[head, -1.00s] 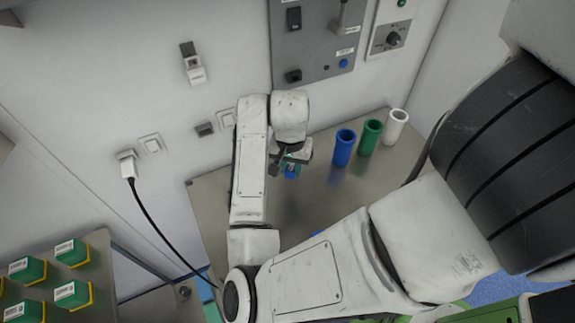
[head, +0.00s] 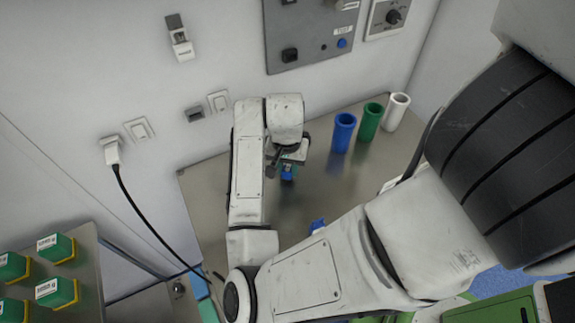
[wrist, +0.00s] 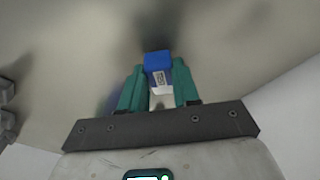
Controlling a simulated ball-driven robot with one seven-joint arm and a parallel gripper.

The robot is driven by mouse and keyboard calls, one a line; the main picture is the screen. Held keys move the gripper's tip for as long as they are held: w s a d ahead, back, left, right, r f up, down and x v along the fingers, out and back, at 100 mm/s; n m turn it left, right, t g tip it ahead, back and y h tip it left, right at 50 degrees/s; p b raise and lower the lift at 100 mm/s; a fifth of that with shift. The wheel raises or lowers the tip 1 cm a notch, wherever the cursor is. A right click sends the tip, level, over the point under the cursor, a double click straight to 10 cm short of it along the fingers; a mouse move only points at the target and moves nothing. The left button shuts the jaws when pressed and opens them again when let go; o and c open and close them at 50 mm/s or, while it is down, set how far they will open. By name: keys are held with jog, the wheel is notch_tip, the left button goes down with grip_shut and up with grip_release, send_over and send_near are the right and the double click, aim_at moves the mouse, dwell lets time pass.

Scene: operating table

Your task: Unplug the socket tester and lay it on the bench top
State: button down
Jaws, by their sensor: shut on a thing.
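My gripper (wrist: 157,78) is shut on the socket tester (wrist: 158,62), a small blue block with a white printed label. The green fingers grip it from both sides. In the head view the tester (head: 288,173) shows as a small blue spot below my gripper (head: 287,160), out from the wall and over the metal bench top (head: 330,195). It is out of any wall socket. A dark shadow lies on the surface close to it in the wrist view. I cannot tell whether it touches the bench top.
A blue cup (head: 342,134), a green cup (head: 368,122) and a white cup (head: 396,112) stand at the bench's back right. A white plug (head: 112,152) with a black cable is in the wall at left. Green boxes (head: 56,248) sit lower left.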

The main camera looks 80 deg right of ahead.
jog(key=c, duration=0.7)
grip_release()
jog(key=shift+c, duration=0.2)
notch_tip(320, 180, up, 11)
jog(key=shift+a+p, duration=0.4)
jog(key=shift+f, duration=0.1)
